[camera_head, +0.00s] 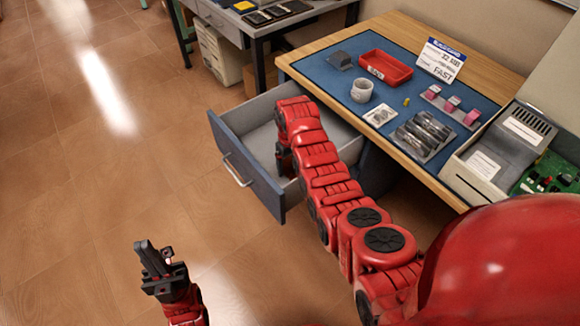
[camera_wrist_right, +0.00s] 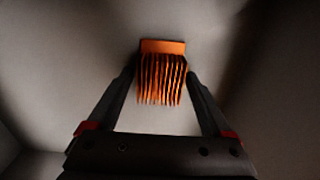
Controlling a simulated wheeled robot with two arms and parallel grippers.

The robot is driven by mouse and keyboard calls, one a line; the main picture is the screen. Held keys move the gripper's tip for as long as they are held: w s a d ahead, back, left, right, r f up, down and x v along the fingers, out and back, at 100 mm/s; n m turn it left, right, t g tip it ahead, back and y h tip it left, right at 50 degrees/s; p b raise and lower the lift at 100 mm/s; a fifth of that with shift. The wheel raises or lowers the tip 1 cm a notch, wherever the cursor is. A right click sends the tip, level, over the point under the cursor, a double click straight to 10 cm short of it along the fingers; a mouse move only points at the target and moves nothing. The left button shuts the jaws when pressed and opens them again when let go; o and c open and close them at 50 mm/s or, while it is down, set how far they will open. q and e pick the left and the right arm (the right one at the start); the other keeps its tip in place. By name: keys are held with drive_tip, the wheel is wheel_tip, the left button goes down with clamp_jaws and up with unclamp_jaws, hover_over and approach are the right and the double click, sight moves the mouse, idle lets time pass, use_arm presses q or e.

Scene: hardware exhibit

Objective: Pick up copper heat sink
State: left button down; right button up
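The copper heat sink (camera_wrist_right: 162,75) shows in the right wrist view as an orange plate with many thin fins. It lies between the two fingertips of my right gripper (camera_wrist_right: 160,72), with a finger close along each side. Whether the fingers press on it cannot be told. In the head view my right gripper (camera_head: 285,160) reaches down into the open drawer (camera_head: 258,140), and the heat sink is hidden there. My left gripper (camera_head: 155,255) hangs over the floor at the lower left, away from the drawer. No object shows in it, and its finger gap is unclear.
The drawer's grey walls surround my right gripper. The floor at left is clear.

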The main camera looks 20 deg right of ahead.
drive_tip(key=c, duration=0.7)
